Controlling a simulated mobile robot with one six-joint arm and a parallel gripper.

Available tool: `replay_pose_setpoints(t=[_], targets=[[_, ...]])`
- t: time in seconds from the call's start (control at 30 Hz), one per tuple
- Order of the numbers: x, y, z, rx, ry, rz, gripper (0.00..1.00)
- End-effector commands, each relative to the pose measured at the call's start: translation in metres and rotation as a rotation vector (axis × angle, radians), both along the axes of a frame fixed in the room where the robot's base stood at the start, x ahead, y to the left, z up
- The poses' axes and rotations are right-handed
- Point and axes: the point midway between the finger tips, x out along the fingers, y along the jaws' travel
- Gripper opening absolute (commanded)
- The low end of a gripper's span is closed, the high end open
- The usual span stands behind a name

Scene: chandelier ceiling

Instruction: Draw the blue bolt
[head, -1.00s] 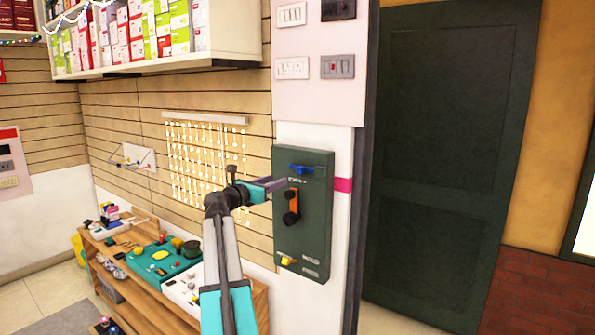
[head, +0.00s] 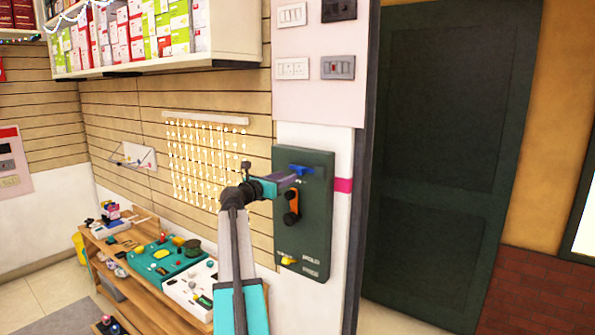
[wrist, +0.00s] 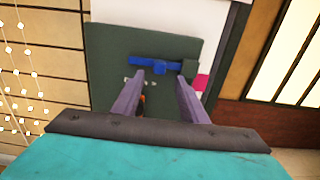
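The blue bolt (head: 301,169) is a short horizontal bar near the top of a dark green panel (head: 318,225) fixed to the wall. In the wrist view the blue bolt (wrist: 148,63) lies across the panel, with a dark green block at its right end. My gripper (head: 297,177) is close to the panel, just below and in front of the bolt. In the wrist view its two purple fingers (wrist: 163,80) are apart, with the bolt's middle knob seen between and beyond the tips. I cannot tell whether they touch it.
An orange handle (head: 292,205) is below the bolt, and a yellow latch (head: 288,260) is near the panel's bottom. A wooden bench (head: 145,285) with several items stands at the left. A large dark door (head: 445,160) is at the right.

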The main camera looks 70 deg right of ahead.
Motion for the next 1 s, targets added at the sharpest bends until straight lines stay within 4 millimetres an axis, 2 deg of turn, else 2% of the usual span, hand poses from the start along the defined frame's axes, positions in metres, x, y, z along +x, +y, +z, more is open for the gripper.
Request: replay_pose_setpoints(t=[0.03, 0.2, 0.5, 0.7, 1.0], targets=[[-0.001, -0.01, 0.002, 0.001, 0.001, -0.001, 0.39], [-0.008, -0.033, 0.002, 0.001, 0.0, -0.001, 0.39], [-0.017, -0.069, 0.001, 0.001, 0.0, 0.0, 0.39], [-0.021, -0.08, 0.001, 0.0, -0.001, 0.0, 0.39], [-0.022, -0.082, 0.0, 0.0, -0.001, 0.001, 0.39]])
